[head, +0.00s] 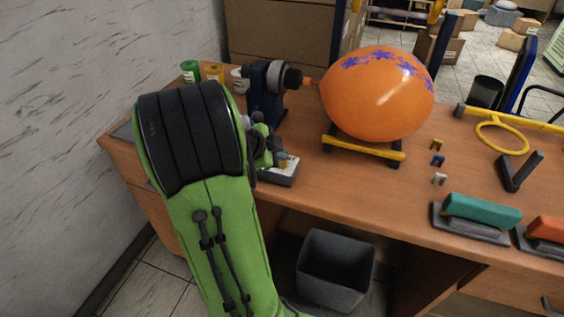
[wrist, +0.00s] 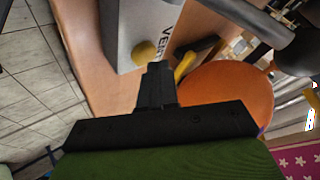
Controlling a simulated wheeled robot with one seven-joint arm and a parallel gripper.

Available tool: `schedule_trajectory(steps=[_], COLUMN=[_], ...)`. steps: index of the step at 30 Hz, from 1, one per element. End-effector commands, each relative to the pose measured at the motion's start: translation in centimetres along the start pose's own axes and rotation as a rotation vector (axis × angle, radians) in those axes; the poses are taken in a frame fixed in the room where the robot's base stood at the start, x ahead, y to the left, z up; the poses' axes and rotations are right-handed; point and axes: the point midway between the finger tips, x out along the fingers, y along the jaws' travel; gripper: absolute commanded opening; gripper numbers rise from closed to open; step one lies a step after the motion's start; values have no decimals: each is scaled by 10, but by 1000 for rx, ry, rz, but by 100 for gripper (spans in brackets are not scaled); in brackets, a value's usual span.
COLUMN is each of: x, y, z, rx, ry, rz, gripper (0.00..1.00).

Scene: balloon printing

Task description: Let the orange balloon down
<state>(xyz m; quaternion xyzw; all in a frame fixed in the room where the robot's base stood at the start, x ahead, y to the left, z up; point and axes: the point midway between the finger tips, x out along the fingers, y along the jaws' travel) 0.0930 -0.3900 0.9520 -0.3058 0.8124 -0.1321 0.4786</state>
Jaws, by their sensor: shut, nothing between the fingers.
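The orange balloon (head: 378,100), round and full with purple prints near its top, sits with its neck at the nozzle of a dark machine (head: 265,98). It also shows in the wrist view (wrist: 228,90). A small grey-and-white box (head: 279,176) stands on the bench in front of the machine. In the wrist view the box (wrist: 122,30) bears lettering that reads "VENT", partly cut off, and a round yellow button (wrist: 144,52). My gripper (wrist: 156,68) is shut and empty, its tips close to the button; contact cannot be told. In the head view my arm mostly hides the gripper.
A yellow-barred cradle (head: 362,148) is under the balloon. Small coloured clips (head: 437,160), a yellow ring (head: 502,138) and a teal-topped pad (head: 482,208) lie to the right. Cans (head: 190,71) stand at the back left. A dark bin (head: 336,268) is below the bench edge.

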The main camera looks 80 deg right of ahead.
Motion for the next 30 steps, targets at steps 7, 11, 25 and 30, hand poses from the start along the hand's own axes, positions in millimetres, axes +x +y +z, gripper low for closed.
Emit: schedule_trajectory(steps=[7, 11, 25, 30], x=[2, 3, 6, 6], y=[1, 2, 4, 4], z=[2, 2, 4, 4], rx=[0, 0, 0, -1], ry=[0, 0, 0, -1], rz=[0, 0, 1, 1], gripper=[0, 0, 0, 0])
